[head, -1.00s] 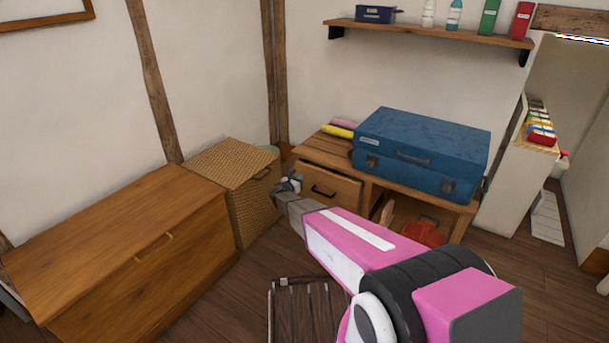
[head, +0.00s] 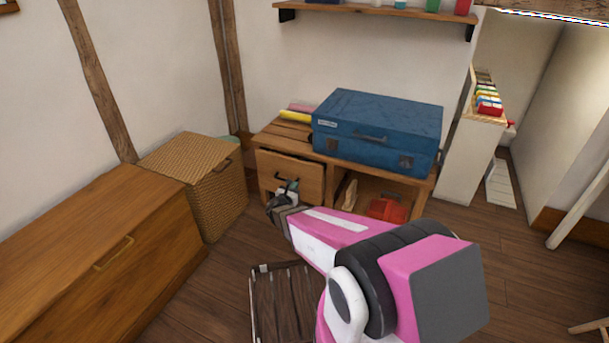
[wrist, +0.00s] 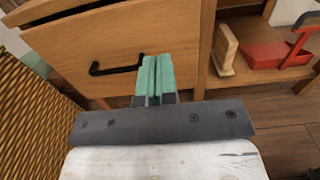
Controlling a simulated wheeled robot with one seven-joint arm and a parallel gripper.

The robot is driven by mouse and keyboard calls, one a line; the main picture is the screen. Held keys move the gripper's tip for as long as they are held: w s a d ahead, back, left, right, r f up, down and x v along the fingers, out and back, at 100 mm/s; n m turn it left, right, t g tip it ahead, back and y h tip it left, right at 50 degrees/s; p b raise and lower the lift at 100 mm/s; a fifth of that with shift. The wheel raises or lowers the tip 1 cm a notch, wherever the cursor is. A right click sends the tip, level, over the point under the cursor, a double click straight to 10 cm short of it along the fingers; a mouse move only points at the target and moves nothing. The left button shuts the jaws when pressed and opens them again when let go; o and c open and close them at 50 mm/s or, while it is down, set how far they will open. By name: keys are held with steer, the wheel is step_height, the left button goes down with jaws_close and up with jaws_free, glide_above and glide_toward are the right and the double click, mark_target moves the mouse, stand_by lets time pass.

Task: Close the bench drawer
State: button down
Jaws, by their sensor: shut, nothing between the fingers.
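The bench (head: 350,181) is a wooden unit against the back wall. Its drawer (head: 300,171) is at the left, with a dark handle, and the drawer front seems to stand out from the bench. In the wrist view the drawer front (wrist: 120,40) fills the upper left, with its black handle (wrist: 116,67) left of my fingers. My gripper (head: 287,188) is shut and empty, in front of the drawer near the handle. In the wrist view its green fingertips (wrist: 155,75) are together, over the lower right part of the drawer front. I cannot tell whether they touch it.
A blue suitcase (head: 375,130) lies on the bench. An open shelf beside the drawer holds a red caddy (head: 388,209). A wicker basket (head: 215,195) stands left of the bench, with a wooden chest (head: 110,250) nearer. A dark slatted item (head: 280,300) is on the floor below my arm.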

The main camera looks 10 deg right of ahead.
mark_target(309, 167)
steer(key=x, duration=1.4)
steer(key=x, duration=0.4)
steer(key=shift+w+d+f, duration=0.1)
steer(key=shift+w+f, duration=0.05)
steer(key=shift+w+d, duration=0.15)
steer(key=shift+w, duration=0.1)
